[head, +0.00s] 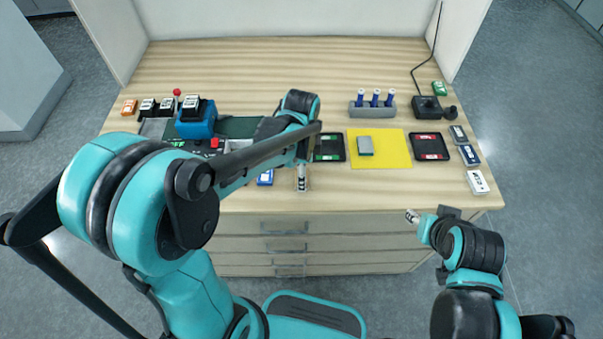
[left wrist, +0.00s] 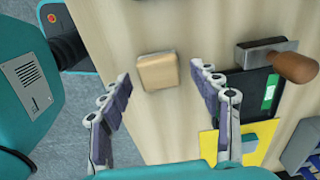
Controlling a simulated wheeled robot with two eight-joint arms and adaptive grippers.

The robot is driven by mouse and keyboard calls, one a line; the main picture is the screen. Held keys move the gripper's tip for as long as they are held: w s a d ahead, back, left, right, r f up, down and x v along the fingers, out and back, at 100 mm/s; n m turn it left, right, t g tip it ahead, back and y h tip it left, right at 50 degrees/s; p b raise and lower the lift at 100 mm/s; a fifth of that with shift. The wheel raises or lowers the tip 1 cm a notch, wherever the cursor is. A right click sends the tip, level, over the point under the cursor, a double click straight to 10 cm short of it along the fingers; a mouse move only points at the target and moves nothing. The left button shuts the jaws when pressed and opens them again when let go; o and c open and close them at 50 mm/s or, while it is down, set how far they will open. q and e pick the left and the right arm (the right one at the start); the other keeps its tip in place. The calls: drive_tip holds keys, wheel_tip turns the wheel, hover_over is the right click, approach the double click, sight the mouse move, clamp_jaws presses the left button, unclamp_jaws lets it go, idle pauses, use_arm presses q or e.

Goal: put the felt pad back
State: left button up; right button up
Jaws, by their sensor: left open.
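A small tan block (left wrist: 157,71), which may be the felt pad, lies on the bare wood near the table's front edge in the left wrist view. In the head view my left arm mostly hides that spot. My left gripper (left wrist: 160,85) is open, with a finger on either side of the block's place in the picture and nothing between them. It points down at the table in the head view (head: 302,178). A grey-green block (head: 365,146) lies on a yellow mat (head: 395,150). My right gripper (head: 412,216) is off the front edge, its fingers too small to judge.
A black tray with a green label (head: 329,148) lies left of the mat, and one with a red label (head: 430,147) lies right. A brown-handled grey tool (left wrist: 275,60) lies at the first tray. The wood behind is clear.

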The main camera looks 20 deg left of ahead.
use_arm(q)
wheel_tip(320, 180, up, 10)
drive_tip(key=p, duration=0.3)
drive_tip(key=s+a+r+n+t, duration=0.1)
drive_tip(key=s+a+n+t, duration=0.1)
drive_tip(key=s+n, duration=0.3)
drive_tip(key=s+a+r+n+t, duration=0.1)
drive_tip(key=s+a+n+t, duration=0.1)
drive_tip(key=s+n+t, duration=0.3)
drive_tip(key=n, duration=0.4)
drive_tip(key=shift+s+a+r+n, duration=0.15)
drive_tip(key=shift+a+n, duration=0.15)
drive_tip(key=shift+n, duration=0.1)
wheel_tip(320, 180, down, 3)
drive_tip(key=b, duration=0.3)
